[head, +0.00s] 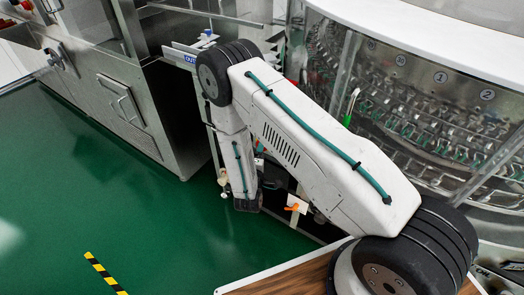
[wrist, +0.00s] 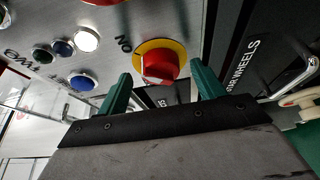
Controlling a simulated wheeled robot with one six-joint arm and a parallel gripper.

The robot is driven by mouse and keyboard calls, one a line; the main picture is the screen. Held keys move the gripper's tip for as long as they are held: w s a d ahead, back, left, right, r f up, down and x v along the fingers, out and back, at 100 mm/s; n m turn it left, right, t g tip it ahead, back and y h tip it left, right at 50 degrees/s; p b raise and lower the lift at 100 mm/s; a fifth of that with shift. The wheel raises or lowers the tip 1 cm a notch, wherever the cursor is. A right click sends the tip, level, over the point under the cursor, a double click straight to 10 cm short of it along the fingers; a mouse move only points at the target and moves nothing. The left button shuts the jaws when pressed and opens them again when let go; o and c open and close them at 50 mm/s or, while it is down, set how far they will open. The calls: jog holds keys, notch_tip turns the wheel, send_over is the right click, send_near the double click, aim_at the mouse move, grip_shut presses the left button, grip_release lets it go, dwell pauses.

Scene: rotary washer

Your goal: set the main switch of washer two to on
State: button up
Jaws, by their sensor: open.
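In the wrist view, a red rotary switch (wrist: 157,66) on a yellow round plate (wrist: 174,46) sits on a grey metal panel (wrist: 110,18). Upside-down lettering beside its plate seems to read ON. My gripper (wrist: 163,78) has two green fingers spread apart, one on each side of the red knob in the picture. I cannot tell whether they touch it. More upside-down lettering at the panel's left seems to read TWO. In the head view my arm hides the gripper and the switch.
White (wrist: 86,39) and blue (wrist: 83,82) buttons sit beside the switch. Black panels marked WHEELS (wrist: 245,75) and a metal handle (wrist: 292,80) are at right. In the head view, the glazed washer drum (head: 420,110) stands right, a steel cabinet (head: 120,105) left, with open green floor (head: 90,200).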

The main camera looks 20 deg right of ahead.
jog(key=v, duration=0.6)
jog(key=shift+s, duration=0.2)
jog(key=shift+a, duration=0.1)
